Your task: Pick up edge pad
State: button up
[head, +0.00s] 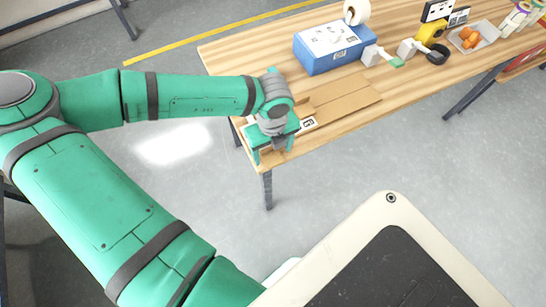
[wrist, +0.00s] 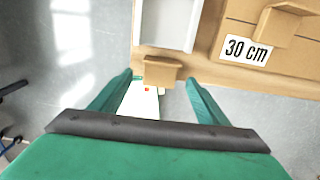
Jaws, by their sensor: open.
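In the wrist view, a small brown cardboard piece (wrist: 163,70), which looks like the edge pad, sits at the near edge of the wooden table. My gripper (wrist: 159,79) is open, with one green finger on each side of this piece. I cannot tell whether either finger touches it. In the head view, my gripper (head: 272,150) is at the table's near left corner, and the arm's end hides most of what is there. A second folded cardboard piece (wrist: 272,22) lies farther right in the wrist view.
A pale grey channel-like part (wrist: 167,24) lies just beyond the pad. A "30 cm" label (wrist: 246,50) is to its right. On the table (head: 222,57) are flat cardboard (head: 345,100), a blue box (head: 333,50), a tape roll (head: 356,11) and a tray (head: 473,38). Open floor lies in front.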

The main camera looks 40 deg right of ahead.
aim_at(272, 159)
jog(key=shift+f, duration=1.45)
jog(key=shift+c, duration=0.4)
jog(key=c, duration=1.1)
jog(key=shift+c, duration=0.2)
